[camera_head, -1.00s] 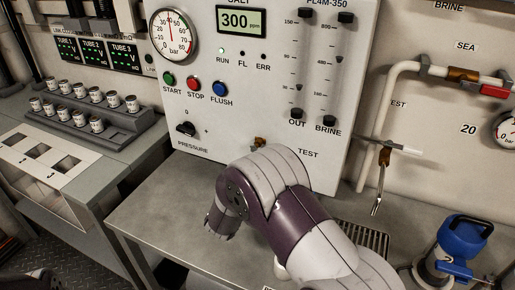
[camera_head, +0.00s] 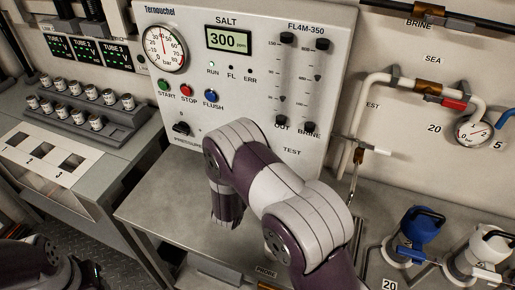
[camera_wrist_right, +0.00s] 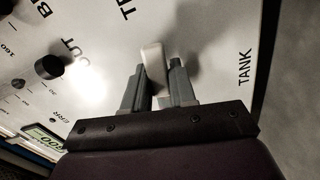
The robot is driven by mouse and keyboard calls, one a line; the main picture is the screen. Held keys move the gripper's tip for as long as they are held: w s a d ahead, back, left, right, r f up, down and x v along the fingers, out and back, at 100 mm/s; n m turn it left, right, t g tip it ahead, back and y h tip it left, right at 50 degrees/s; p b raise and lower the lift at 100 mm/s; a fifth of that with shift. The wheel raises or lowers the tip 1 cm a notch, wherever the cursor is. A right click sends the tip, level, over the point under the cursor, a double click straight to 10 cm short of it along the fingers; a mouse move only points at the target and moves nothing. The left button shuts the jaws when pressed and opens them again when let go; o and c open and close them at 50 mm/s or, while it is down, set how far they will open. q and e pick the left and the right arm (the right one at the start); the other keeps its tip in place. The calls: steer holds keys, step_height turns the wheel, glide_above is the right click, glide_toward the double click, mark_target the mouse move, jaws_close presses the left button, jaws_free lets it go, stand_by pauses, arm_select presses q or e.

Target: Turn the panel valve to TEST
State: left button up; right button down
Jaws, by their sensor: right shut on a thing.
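In the right wrist view my right gripper (camera_wrist_right: 156,88) is shut on a pale valve lever (camera_wrist_right: 153,62), with one grey finger on each side. The lever stands out from the white panel between the printed word TANK on the right and a cut-off word starting with TE at the top. In the head view my right arm covers the valve and the gripper; the word TEST (camera_head: 292,151) shows on the panel (camera_head: 300,165) just right of the arm. The valve's exact pointing direction is hard to tell. My left gripper is not in view.
A pressure knob (camera_head: 181,128), start, stop and flush buttons and two flow tubes are on the panel. A steel bench (camera_head: 165,215) lies below. A pipe with a small tap (camera_head: 372,149) and a blue-topped device (camera_head: 418,225) stand at the right.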

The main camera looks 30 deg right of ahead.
steer(key=shift+r+n+p, duration=0.55)
steer(key=shift+n+p, duration=0.45)
steer(key=shift+n, duration=0.2)
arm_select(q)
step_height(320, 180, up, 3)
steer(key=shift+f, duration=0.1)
arm_select(e)
steer(key=shift+r, duration=0.15)
steer(key=c, duration=1)
jaws_free()
arm_select(q)
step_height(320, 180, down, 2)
steer(key=shift+b, duration=0.95)
arm_select(e)
steer(key=v, duration=1.2)
steer(key=shift+s+a, duration=0.25)
steer(key=shift+a, duration=0.05)
